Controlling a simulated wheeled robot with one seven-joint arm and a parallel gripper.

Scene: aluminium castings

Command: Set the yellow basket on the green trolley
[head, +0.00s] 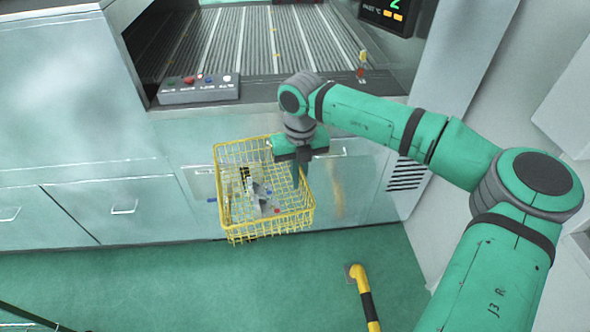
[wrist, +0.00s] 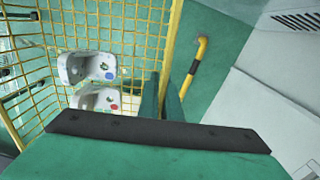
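The yellow wire basket (head: 232,152) hangs in front of the metal cabinet in the head view, with pale castings inside it. My gripper (head: 303,178) points down at the basket's right side. In the wrist view, the two fingers of my gripper (wrist: 168,95) stand on either side of the basket's yellow rim, closed on it. The wrist view also shows the basket's mesh (wrist: 118,25) and two white castings (wrist: 88,68) with coloured dots. I cannot make out the green trolley for certain in either view.
A conveyor (head: 250,45) with a button box (head: 199,88) is above the cabinet (head: 110,200). A yellow-and-black post (head: 364,290) rises from the green floor (head: 220,285) to the right of the basket. A dark bar (head: 35,317) crosses the lower left corner.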

